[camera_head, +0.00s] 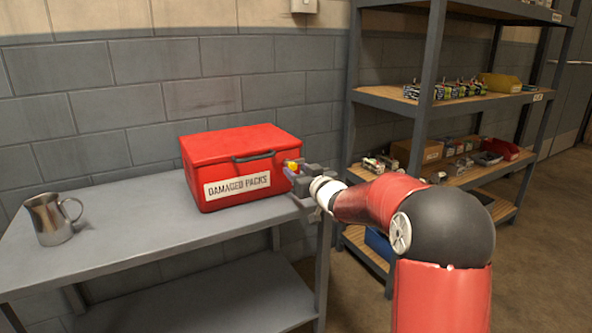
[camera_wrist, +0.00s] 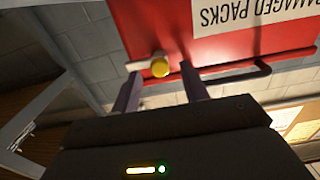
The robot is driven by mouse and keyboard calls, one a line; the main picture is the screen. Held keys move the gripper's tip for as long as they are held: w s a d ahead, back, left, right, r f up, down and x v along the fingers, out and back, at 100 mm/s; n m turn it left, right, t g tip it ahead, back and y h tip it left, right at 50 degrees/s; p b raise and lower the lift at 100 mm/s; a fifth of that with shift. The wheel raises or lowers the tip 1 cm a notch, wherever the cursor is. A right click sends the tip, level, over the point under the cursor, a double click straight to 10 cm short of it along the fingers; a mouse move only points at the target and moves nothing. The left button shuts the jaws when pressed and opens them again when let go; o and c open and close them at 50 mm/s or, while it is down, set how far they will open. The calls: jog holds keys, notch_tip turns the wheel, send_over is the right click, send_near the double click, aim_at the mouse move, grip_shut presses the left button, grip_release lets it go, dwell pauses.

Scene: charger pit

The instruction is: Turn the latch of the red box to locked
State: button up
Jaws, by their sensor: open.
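The red box (camera_head: 215,150) sits closed on the grey table, with a "DAMAGED PACKS" label and a dark handle on its front. Its latch shows as a yellow knob (camera_head: 292,166) at the right end of the front. In the wrist view, where the box (camera_wrist: 150,25) appears upside down, the yellow knob (camera_wrist: 160,68) has a pale bar beside it. My gripper (camera_wrist: 161,72) is open, with one finger on each side of the knob in that view. I cannot tell whether the fingers touch it. In the head view my gripper (camera_head: 305,176) partly hides the box's right end.
A metal jug (camera_head: 50,220) stands at the left of the grey table (camera_head: 130,225). A shelf unit (camera_head: 432,60) with boxes and small parts stands right, close behind my arm. A block wall is behind the table. The table between jug and box is clear.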

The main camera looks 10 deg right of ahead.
jog(key=shift+w+a, duration=0.2)
jog(key=shift+w, duration=0.4)
jog(key=c, duration=0.9)
jog(key=shift+c, duration=0.2)
